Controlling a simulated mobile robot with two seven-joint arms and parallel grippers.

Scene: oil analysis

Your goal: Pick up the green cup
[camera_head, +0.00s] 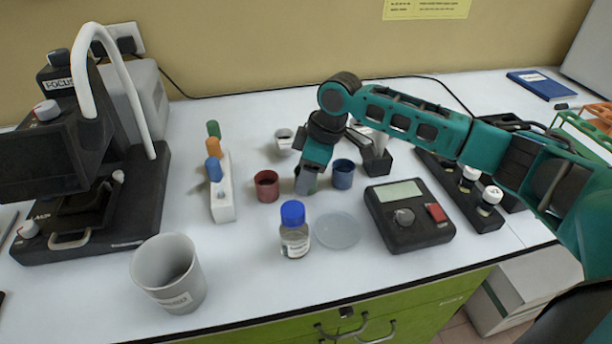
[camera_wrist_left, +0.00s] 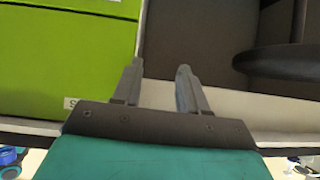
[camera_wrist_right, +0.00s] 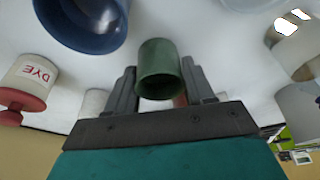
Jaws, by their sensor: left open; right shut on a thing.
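The green cup (camera_wrist_right: 158,72) sits between the two fingers of my right gripper (camera_wrist_right: 158,84) in the right wrist view, and the fingers are shut on it. In the head view my right gripper (camera_head: 306,180) points down at the table between a red cup (camera_head: 267,186) and a blue cup (camera_head: 342,174), and it hides the green cup there. I cannot tell whether the cup is touching the table. My left gripper (camera_wrist_left: 160,85) is open and empty in the left wrist view, near a green drawer front (camera_wrist_left: 65,50), away from the cups.
A blue-capped bottle (camera_head: 294,232) and a clear round dish (camera_head: 337,230) stand in front of my right gripper. A dark device with a display (camera_head: 408,216) is to their right. A white rack (camera_head: 222,195) with coloured handles and a large grey beaker (camera_head: 168,274) are left.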

